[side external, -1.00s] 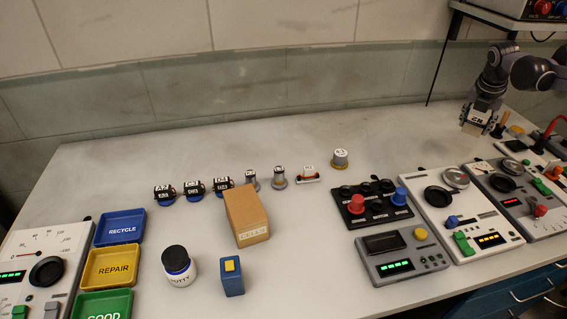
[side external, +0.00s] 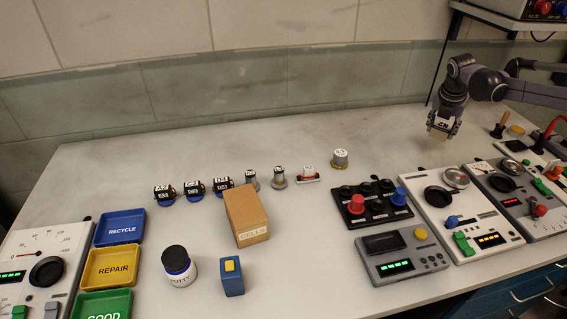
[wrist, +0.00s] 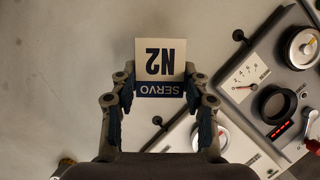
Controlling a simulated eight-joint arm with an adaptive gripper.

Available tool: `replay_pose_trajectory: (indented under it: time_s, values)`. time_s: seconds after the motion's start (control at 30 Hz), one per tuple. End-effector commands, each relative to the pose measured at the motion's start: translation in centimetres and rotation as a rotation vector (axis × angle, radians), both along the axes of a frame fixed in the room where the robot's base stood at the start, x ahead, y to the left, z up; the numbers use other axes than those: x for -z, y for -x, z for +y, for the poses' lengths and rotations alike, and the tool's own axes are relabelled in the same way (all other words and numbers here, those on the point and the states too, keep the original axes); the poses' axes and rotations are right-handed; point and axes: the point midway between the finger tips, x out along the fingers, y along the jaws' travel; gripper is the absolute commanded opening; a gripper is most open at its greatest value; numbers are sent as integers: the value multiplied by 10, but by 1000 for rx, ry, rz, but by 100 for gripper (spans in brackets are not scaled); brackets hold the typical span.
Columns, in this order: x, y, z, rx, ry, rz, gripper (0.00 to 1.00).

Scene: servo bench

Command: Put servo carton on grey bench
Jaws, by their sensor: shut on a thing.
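The servo carton (wrist: 160,62) is a small white box with a blue "SERVO" band and "N2" lettering, upside down in the wrist view. My gripper (wrist: 160,85) is shut on it, with one finger on each side. In the side view my gripper (side external: 442,126) is at the upper right, holding the carton (side external: 439,132) above the bench, behind the white meter panels. The carton is small and partly covered by the fingers there. The pale grey bench (side external: 335,240) spreads below and to the left.
A brown CELLS box (side external: 245,213) stands mid-bench, near a row of small labelled parts. A black button box (side external: 373,203), a grey display unit (side external: 403,253) and white panels (side external: 460,213) fill the right. Trays (side external: 112,266) stand left. The bench back is clear.

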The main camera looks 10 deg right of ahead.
Motion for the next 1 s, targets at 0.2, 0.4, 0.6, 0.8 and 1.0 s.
replay_pose_trajectory:
  time_s: [0.2,0.4,0.6,0.8,1.0]
  values:
    - [19,-20,25,-1,0,0,15]
    - [27,-24,29,1,0,0,15]
    - [51,-23,29,0,0,0,15]
    - [59,-23,29,0,0,0,15]
    - [60,-23,29,0,0,0,15]
